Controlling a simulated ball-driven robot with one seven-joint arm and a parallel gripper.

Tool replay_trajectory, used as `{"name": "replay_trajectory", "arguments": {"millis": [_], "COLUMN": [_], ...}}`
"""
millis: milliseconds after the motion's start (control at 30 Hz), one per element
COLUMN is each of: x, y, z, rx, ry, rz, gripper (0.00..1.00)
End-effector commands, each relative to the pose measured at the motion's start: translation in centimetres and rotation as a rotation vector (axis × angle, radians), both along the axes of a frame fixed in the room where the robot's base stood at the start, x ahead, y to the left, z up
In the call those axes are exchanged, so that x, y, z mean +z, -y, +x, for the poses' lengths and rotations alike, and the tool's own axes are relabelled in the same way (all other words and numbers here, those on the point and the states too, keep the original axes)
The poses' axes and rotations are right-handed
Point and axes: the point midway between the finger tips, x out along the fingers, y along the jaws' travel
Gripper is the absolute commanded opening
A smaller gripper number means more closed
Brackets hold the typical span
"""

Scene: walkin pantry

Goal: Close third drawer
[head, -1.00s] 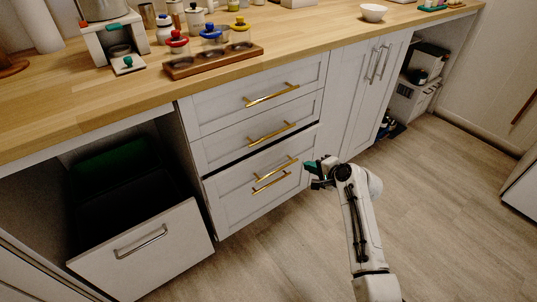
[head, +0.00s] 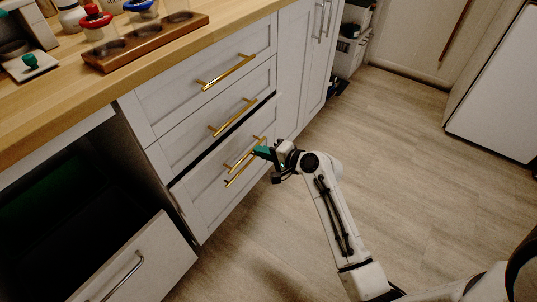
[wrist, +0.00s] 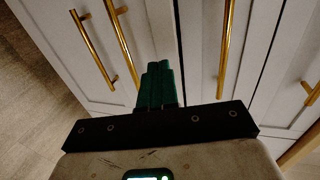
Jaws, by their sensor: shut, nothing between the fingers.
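A white drawer stack shows in the head view. The third drawer front (head: 205,182) stands slightly proud, with a dark gap above it below the second drawer (head: 190,130). Two gold handles sit close together on this lower part; the upper one (head: 247,150) is nearest my gripper. My gripper (head: 260,153), with green fingers, is shut and empty at the right end of that handle, close to the front. In the wrist view the green fingers (wrist: 159,75) point at the white front beside the two left handles; contact cannot be told.
An open bin drawer (head: 135,265) with a silver handle juts out at lower left. The wooden counter (head: 60,110) overhangs above, holding a wooden rack (head: 150,40) and jars. Floor (head: 410,150) to the right is clear up to a white cabinet (head: 500,95).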

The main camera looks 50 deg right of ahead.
Motion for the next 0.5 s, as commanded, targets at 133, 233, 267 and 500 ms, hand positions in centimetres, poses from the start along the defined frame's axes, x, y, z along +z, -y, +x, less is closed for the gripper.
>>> {"name": "replay_trajectory", "arguments": {"millis": [133, 233, 267, 500], "x": [-1.2, -1.7, -1.6, -1.5], "y": [-0.1, -0.2, -0.2, -0.3], "z": [3.0, 4.8, 5.3, 7.9], "rx": [0.001, 0.001, 0.001, -0.001], "ry": [0.001, 0.000, 0.001, 0.000], "rz": [-0.001, -0.001, -0.001, 0.000], "gripper": [0.00, 0.00, 0.00, 0.00]}}
